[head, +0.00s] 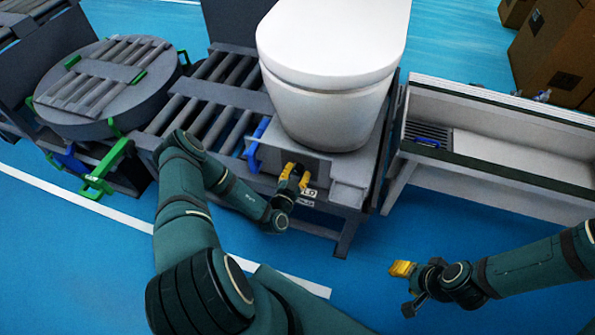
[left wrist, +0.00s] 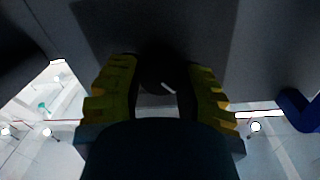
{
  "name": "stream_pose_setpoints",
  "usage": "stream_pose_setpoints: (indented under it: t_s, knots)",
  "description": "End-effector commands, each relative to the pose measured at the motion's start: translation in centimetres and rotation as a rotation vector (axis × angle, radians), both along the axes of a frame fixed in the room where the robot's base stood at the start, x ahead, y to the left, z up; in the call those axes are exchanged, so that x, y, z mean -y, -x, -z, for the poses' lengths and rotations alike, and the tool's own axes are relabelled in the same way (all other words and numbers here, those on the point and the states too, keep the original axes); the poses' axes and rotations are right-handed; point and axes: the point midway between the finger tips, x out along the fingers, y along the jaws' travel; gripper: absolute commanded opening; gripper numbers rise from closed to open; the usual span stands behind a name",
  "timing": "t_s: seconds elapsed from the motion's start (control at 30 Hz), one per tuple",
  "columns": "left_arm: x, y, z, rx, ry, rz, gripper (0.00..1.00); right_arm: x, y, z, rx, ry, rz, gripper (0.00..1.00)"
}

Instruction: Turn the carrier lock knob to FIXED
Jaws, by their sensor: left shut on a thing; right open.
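The carrier (head: 350,168) is a grey unit under the white toilet (head: 330,60). Its lock knob is on the front face, largely hidden by my left gripper (head: 295,176) in the head view. In the left wrist view the dark round knob (left wrist: 160,78) sits between the yellow fingers of my left gripper (left wrist: 163,92), which is shut on it. A short white mark on the knob slants down to the right. A label (head: 308,194) with partly covered dark lettering is beside the gripper. My right gripper (head: 402,270) is open and empty over the floor, away from the carrier.
A blue handle (head: 257,136) stands left of the knob. A roller conveyor (head: 205,105) and round turntable (head: 110,85) with green brackets lie to the left. A grey trough (head: 490,150) stands to the right. Blue floor between my arms is clear.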

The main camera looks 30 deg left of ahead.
Motion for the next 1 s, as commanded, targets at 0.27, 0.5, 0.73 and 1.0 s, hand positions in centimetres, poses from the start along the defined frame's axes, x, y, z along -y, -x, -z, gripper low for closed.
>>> stream_pose_setpoints:
  t_s: [0.27, 0.5, 0.73, 1.0]
  knots:
    - [-0.2, 0.0, -0.2, -0.019, -0.099, -0.005, 0.01, 0.0, 0.1, -0.7, -0.003, 0.000, -0.001, 0.47]
    - [-0.2, 0.0, -0.4, -0.066, -0.297, -0.007, 0.01, 0.0, 0.3, -1.8, -0.008, -0.001, -0.002, 0.47]
    - [-0.1, -0.1, -0.3, -0.116, -0.511, -0.008, 0.01, -0.1, 0.6, -3.1, -0.014, -0.003, -0.003, 0.47]
    - [0.0, -0.1, -0.3, -0.175, -0.761, -0.007, 0.01, -0.1, 0.8, -4.6, -0.020, -0.004, -0.005, 0.47]
